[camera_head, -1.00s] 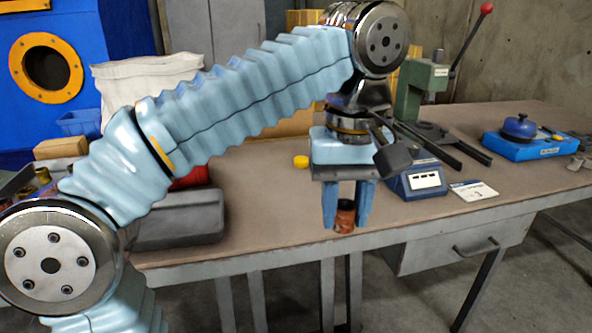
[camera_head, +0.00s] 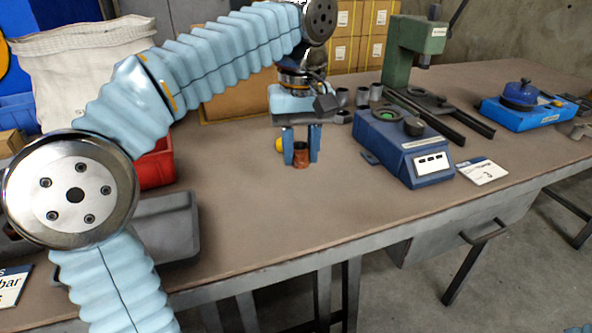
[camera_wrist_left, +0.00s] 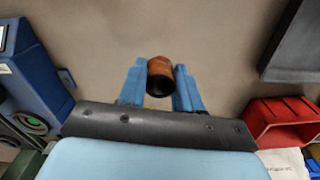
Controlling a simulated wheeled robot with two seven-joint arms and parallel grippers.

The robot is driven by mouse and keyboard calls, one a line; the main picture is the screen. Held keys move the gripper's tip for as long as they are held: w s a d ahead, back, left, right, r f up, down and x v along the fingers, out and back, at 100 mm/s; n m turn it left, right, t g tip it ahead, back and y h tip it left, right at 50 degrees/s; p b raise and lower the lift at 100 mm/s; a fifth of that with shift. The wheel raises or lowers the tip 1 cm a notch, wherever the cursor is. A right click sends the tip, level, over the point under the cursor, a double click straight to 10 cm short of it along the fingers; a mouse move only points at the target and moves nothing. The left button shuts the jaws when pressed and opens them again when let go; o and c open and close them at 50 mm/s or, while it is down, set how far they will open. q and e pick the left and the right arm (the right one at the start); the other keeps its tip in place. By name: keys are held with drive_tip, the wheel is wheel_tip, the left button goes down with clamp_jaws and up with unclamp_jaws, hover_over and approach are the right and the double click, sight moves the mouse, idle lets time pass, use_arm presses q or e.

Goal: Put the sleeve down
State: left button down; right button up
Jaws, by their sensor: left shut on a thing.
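The sleeve (camera_head: 301,156) is a small copper-brown cylinder, upright between the fingers of my left gripper (camera_head: 301,148). In the left wrist view the sleeve (camera_wrist_left: 160,75) sits between the two blue fingertips of the gripper (camera_wrist_left: 160,86), which is shut on it. The sleeve is over the brown workbench (camera_head: 260,225), at or just above its top; I cannot tell if it touches. A yellow round thing (camera_head: 279,145) shows just left of the fingers in the head view. My right gripper is not in view.
A blue device with a green disc (camera_head: 405,150) stands right of the gripper, with a card (camera_head: 482,171) beside it. A green press (camera_head: 415,50) and several grey sleeves (camera_head: 362,95) are behind. A red bin (camera_head: 155,165) and dark tray (camera_head: 165,225) are left. Bench front is clear.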

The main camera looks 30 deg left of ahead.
sight(297, 188)
use_arm(q)
drive_tip(key=w+f, duration=0.1)
drive_tip(key=w+a+f, duration=0.1)
drive_tip(key=f, duration=0.1)
drive_tip(key=shift+a+f, duration=0.15)
drive_tip(key=shift+a, duration=0.05)
drive_tip(key=f, duration=0.3)
drive_tip(key=w+a+f+b, duration=0.1)
drive_tip(key=shift+w+f, duration=0.1)
drive_tip(key=shift+f, duration=0.4)
drive_tip(key=shift+f, duration=0.15)
drive_tip(key=c, duration=0.8)
unclamp_jaws()
